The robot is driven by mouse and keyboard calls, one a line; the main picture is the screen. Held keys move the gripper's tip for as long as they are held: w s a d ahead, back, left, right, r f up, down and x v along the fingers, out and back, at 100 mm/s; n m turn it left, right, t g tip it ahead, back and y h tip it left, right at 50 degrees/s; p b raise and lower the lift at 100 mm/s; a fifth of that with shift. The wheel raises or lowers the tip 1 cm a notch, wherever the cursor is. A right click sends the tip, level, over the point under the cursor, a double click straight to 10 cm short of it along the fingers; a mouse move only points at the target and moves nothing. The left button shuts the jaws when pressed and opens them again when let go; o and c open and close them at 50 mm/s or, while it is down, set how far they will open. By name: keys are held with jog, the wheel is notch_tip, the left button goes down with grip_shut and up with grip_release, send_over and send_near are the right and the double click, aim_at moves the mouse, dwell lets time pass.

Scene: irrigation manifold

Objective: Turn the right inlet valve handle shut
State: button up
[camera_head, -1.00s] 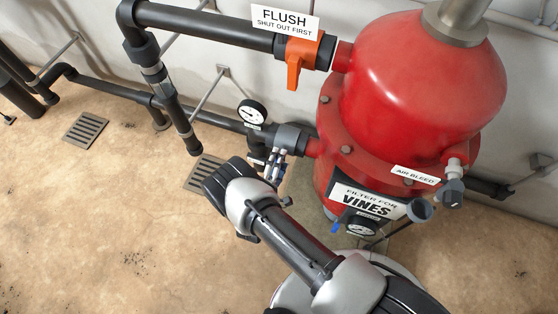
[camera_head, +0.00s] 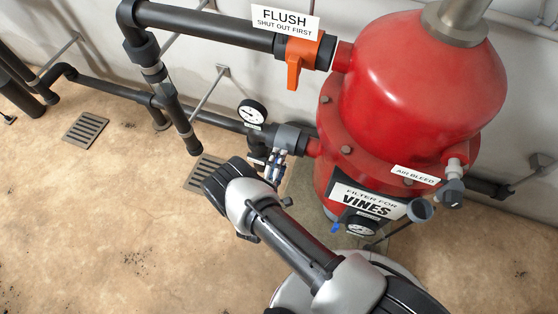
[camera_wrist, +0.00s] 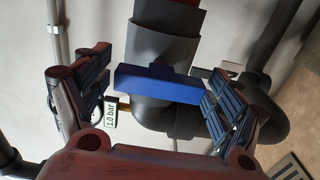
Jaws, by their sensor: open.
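The blue valve handle (camera_wrist: 158,86) lies across the grey valve body (camera_wrist: 165,50) in the wrist view, running left to right in the picture. My gripper (camera_wrist: 157,92) is open, with one finger on each side of the handle. A gap shows between the left finger and the handle; the right finger is close to the handle's right end, and I cannot tell if it touches. In the head view my gripper (camera_head: 274,166) is at the grey valve (camera_head: 290,138) on the lower pipe, left of the red filter tank (camera_head: 420,85). There my fingers mostly hide the handle.
A pressure gauge (camera_head: 251,113) stands close behind my gripper on the left. The flush valve's orange handle (camera_head: 293,72) hangs above, under its sign (camera_head: 284,20). A second gauge (camera_head: 361,228) is on the tank's front. Floor drains (camera_head: 85,131) and open floor lie left.

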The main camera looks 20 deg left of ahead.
dwell(0.3)
jog(key=s, duration=1.2)
jog(key=shift+a, duration=0.45)
